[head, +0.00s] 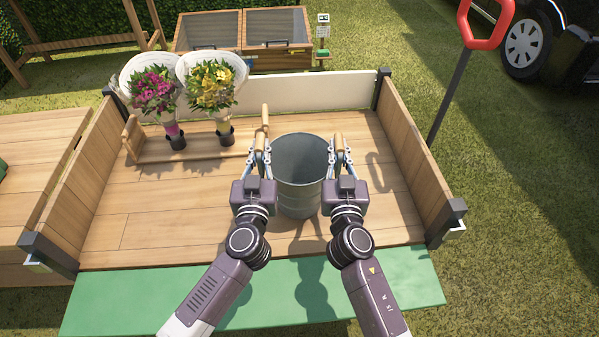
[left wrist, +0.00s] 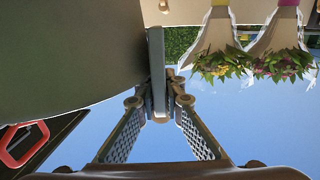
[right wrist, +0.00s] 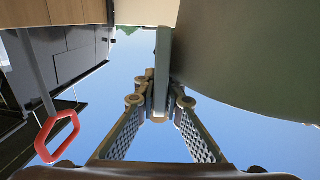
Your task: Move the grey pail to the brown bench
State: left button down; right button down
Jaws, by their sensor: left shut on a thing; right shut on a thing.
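The grey pail (head: 299,190) is upright over the front middle of a wooden-floored cart bed, between my two grippers. I cannot tell whether its base touches the floor. My left gripper (head: 261,150) is shut on the pail's left handle, and my right gripper (head: 340,150) on its right handle. In the left wrist view the pail (left wrist: 70,65) fills the upper left, with a handle bar (left wrist: 157,75) between the fingers. The right wrist view mirrors this, with the pail (right wrist: 245,60) at upper right. A low wooden planked surface (head: 35,150) at the left looks like the brown bench.
A wooden carrier (head: 190,150) with two wrapped bouquets (head: 153,95) (head: 211,90) stands at the bed's back left. Wooden side walls (head: 415,150) flank the bed. A green panel (head: 400,285) lies at the front. A red-handled post (head: 485,25) stands right; grass lies beyond.

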aim_at(259, 140)
pick_arm(q)
jog(key=shift+r, duration=0.3)
pick_arm(e)
jog(key=shift+r, duration=0.3)
